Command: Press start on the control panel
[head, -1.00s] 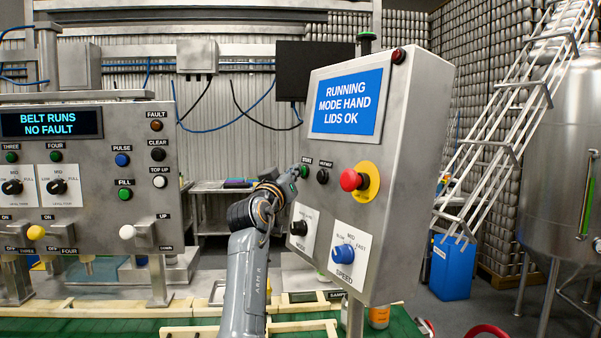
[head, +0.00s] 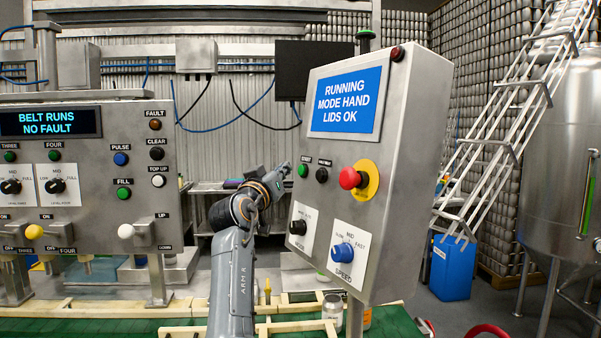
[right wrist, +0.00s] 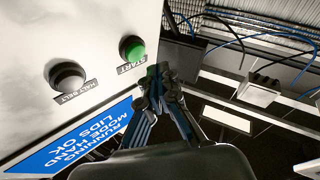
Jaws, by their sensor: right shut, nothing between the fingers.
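The control panel (head: 390,200) stands tilted at centre right. Its blue screen (head: 346,102) reads RUNNING, MODE HAND, LIDS OK. The green START button (head: 303,170) is at the panel's left edge, with a black button (head: 322,175) beside it. In the right wrist view the START button (right wrist: 132,48) shows whole and uncovered. My right gripper (head: 285,168) is shut and empty, just left of the START button and apart from it. Its closed fingertips (right wrist: 158,76) also show in the right wrist view, beside the START label. My left gripper is not in view.
The panel also carries a red stop button (head: 350,179), a blue speed knob (head: 342,253) and a black mode knob (head: 298,227). Another panel (head: 90,195) on the left reads BELT RUNS, NO FAULT. A can (head: 332,308) shows low beside the panel post.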

